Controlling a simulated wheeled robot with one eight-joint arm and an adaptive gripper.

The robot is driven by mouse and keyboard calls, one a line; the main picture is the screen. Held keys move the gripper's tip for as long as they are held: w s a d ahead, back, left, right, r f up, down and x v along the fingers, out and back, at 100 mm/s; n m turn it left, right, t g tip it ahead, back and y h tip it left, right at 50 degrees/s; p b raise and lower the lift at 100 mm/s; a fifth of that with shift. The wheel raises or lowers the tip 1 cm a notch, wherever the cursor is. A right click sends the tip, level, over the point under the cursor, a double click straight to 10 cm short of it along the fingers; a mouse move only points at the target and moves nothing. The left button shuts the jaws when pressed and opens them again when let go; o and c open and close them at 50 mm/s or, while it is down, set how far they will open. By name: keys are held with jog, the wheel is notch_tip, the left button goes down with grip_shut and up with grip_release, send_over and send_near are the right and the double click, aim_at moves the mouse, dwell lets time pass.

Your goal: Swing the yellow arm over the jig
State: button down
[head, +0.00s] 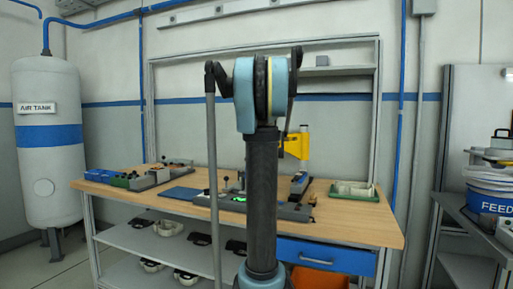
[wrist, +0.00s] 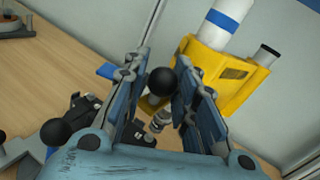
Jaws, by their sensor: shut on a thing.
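The yellow arm (head: 297,146) stands on a post above the workbench in the head view, just right of my own arm. In the wrist view the yellow arm (wrist: 222,72) is a block around a white post with a blue band. My gripper (wrist: 161,83) is shut on a black ball knob (wrist: 161,81), which sits between its two blue-grey finger pads. How the knob joins the yellow arm is hidden. A grey jig base (head: 292,211) with a green light lies on the bench, partly hidden by my arm. In the head view my gripper is hidden.
Another black knob (wrist: 55,131) stands left of my fingers. The bench's front right is clear.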

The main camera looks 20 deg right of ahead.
jog(key=shift+w+r, duration=0.2)
jog(key=shift+w, duration=0.1)
jog(key=c, duration=1.6)
grip_release()
jog(key=shift+o, duration=1.3)
jog(key=shift+w+f, duration=0.1)
jog(key=shift+w, duration=0.05)
jog(key=shift+s, duration=0.2)
jog(key=v, duration=1.1)
jog(key=shift+s+a, duration=0.2)
jog(key=shift+s, duration=0.1)
